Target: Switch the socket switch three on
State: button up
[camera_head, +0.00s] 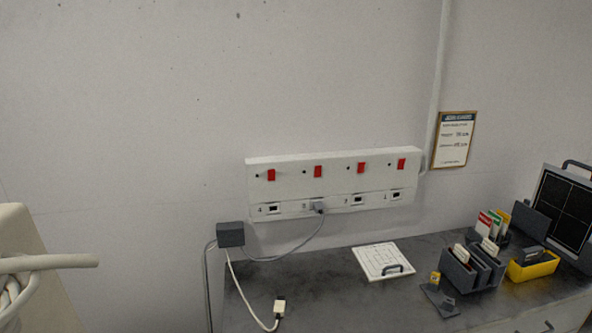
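A white socket panel (333,176) is fixed to the wall above the desk's back edge. It carries a row of red rocker switches over a row of sockets. The small labels look like 4 at the far left, then 3, 2 and 1 toward the right. The switch above the socket that seems labelled 3 is the second red switch from the left (318,171). A grey plug (319,206) sits in the socket below that switch. The on or off position of the switches is too small to tell. My gripper is not in view.
A dark desk (330,300) stands below the panel. On it are a white board (384,261) with a handle, grey holders (472,270), a yellow box (532,265) and a dark screen (566,208). A grey adapter (230,234) has cables. A cream object with a rod (50,262) fills the lower left.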

aim_at(317, 169)
jog(key=u, duration=0.1)
jog(key=i, duration=1.85)
jog(key=u, duration=0.3)
